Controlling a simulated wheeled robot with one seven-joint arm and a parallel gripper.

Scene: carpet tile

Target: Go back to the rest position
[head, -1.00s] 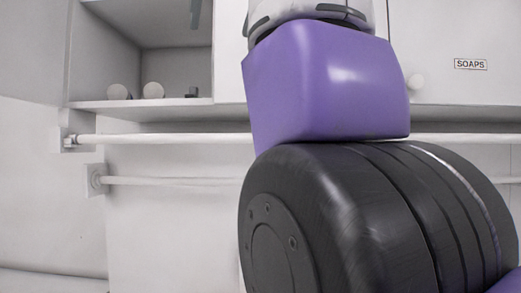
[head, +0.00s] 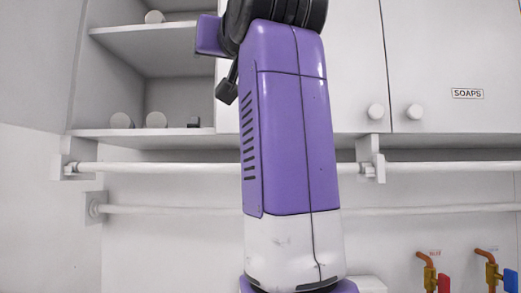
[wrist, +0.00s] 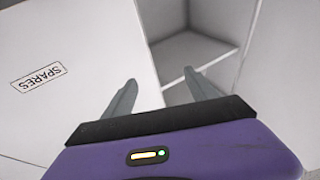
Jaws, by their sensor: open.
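My gripper (wrist: 158,92) shows in the wrist view with its two grey fingers spread apart. It is open, with nothing between the fingers. Beyond the fingers are a white cabinet door labelled SPARES (wrist: 75,65) and an open cabinet compartment (wrist: 190,50). In the head view my purple arm stands upright in the middle, in front of the cabinets. The gripper's fingers are not visible in the head view.
Open shelves (head: 140,130) at the left hold small round items and a dark block (head: 194,122). A closed cupboard labelled SOAPS (head: 450,60) is at the right. White rails (head: 200,168) run below. Red (head: 444,283) and blue (head: 510,280) valve handles are at lower right.

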